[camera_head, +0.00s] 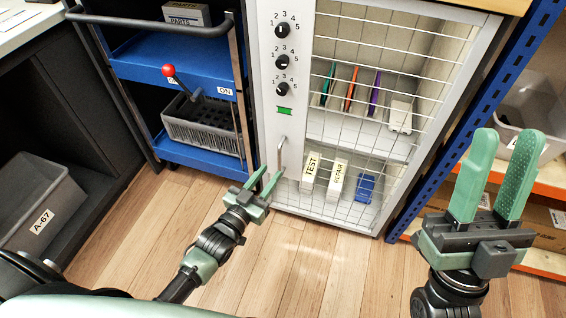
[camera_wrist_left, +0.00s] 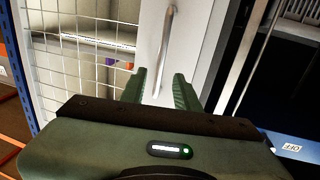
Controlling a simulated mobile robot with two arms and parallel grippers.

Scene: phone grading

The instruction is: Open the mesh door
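The mesh door (camera_head: 365,55) is a white wire grid in a pale frame on the front of a grey cabinet; it looks shut. It also shows in the left wrist view (camera_wrist_left: 70,60). Its upright metal handle (camera_head: 281,158) is at the door's left side. My left gripper (camera_head: 266,182) is open just below and in front of the handle. In the left wrist view the handle (camera_wrist_left: 164,45) stands ahead, in line with the gap between the fingers (camera_wrist_left: 160,88); no contact is visible. My right gripper (camera_head: 496,175) is open and empty at the right, away from the door.
Left of the door are numbered black knobs (camera_head: 283,60) and a green light (camera_head: 285,110). Behind the mesh are coloured upright items and boxes labelled TEST (camera_head: 311,168) and REPAIR (camera_head: 337,175). A blue cart (camera_head: 200,65) stands left, a shelf rack (camera_head: 470,125) right. Wooden floor in front is clear.

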